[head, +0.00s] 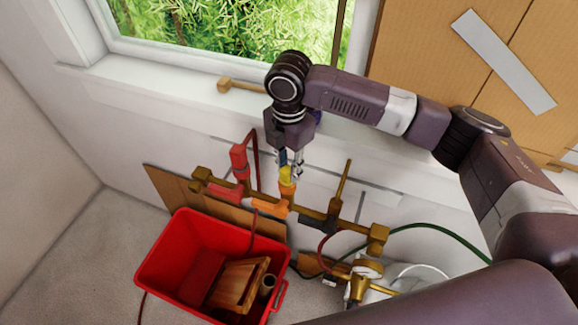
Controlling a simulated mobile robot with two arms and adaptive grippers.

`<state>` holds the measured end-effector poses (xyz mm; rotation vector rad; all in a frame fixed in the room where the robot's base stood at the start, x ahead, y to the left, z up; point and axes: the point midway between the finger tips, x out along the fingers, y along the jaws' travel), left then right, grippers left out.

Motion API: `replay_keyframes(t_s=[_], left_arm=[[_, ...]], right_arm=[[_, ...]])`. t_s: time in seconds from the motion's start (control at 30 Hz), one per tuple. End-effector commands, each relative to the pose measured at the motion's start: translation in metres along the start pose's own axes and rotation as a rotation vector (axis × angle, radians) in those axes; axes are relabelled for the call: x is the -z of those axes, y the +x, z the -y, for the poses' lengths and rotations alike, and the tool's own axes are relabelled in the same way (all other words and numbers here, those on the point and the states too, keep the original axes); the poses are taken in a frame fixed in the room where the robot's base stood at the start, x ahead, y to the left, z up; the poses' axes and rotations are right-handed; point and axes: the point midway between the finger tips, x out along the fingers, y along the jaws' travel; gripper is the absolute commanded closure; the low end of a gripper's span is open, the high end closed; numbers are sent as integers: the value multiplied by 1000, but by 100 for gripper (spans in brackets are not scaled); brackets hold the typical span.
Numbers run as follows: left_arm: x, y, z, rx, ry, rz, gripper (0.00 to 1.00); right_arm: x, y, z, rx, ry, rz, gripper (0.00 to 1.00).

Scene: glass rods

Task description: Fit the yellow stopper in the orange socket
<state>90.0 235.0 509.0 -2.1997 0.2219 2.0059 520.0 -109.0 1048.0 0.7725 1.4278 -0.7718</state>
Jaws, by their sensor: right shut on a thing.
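My right gripper (291,168) points down and is shut on the yellow stopper (287,182). The yellow stopper is at the orange socket (270,207) on the brass manifold pipe, just above it in the picture. I cannot tell whether the stopper is inside the socket or only touching it. The gripper's fingers cover the top of the stopper. My left gripper is not in view.
A red socket with a red stopper (239,160) stands left on the manifold, and a dark socket (316,217) lies to the right. A red bin (160,262) with wooden pieces is below. A wooden mallet (240,86) lies on the sill. A green hose (440,232) runs right.

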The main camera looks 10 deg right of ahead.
Motion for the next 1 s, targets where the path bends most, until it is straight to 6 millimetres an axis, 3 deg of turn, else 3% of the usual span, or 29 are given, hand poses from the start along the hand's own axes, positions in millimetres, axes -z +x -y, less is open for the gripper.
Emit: replay_keyframes(t_s=[0.43, 0.47, 0.53, 0.8, 1.0], left_arm=[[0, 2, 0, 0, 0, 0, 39], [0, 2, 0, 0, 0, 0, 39], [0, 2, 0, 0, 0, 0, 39], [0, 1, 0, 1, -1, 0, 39], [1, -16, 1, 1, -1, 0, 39]], right_arm=[[0, 10, 0, 0, 0, 0, 100], [0, 10, 0, 0, 0, 0, 78], [0, 9, 0, 0, 0, 0, 72], [0, 8, 0, 0, 0, 0, 72], [0, -8, 0, 0, 0, -1, 72]])
